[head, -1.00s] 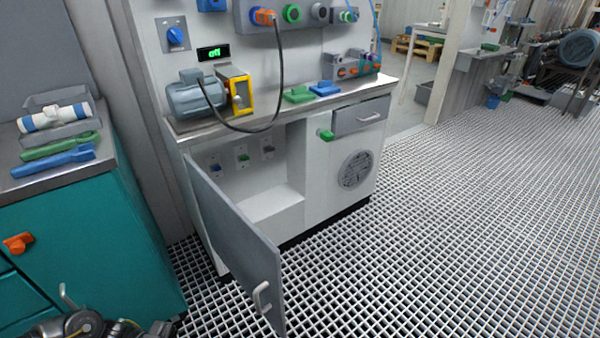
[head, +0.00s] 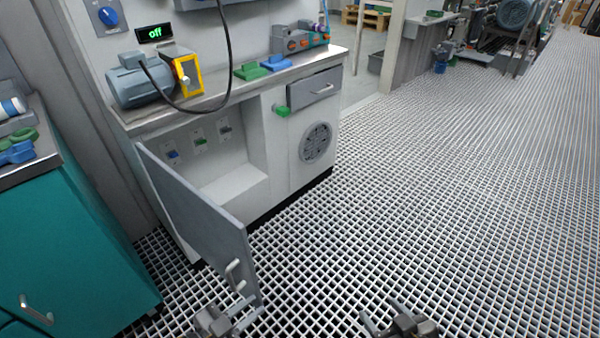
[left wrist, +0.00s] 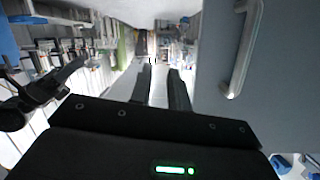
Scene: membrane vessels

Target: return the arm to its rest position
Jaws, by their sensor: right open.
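My left gripper (head: 240,311) is at the bottom of the head view, just in front of the lower edge of the open grey cabinet door (head: 200,215). In the left wrist view its two fingers (left wrist: 159,72) stand apart with nothing between them. The door's handle (left wrist: 243,45) is to the right of the fingers there, apart from them. My right gripper (head: 381,312) is at the bottom of the head view, over the floor grating, open and empty. Most of both arms is out of view.
The white cabinet (head: 278,150) carries a grey motor (head: 138,85), green (head: 250,71) and blue (head: 275,63) pieces on its worktop. A teal cabinet (head: 70,240) stands at the left. The grating floor (head: 430,180) at the right is clear.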

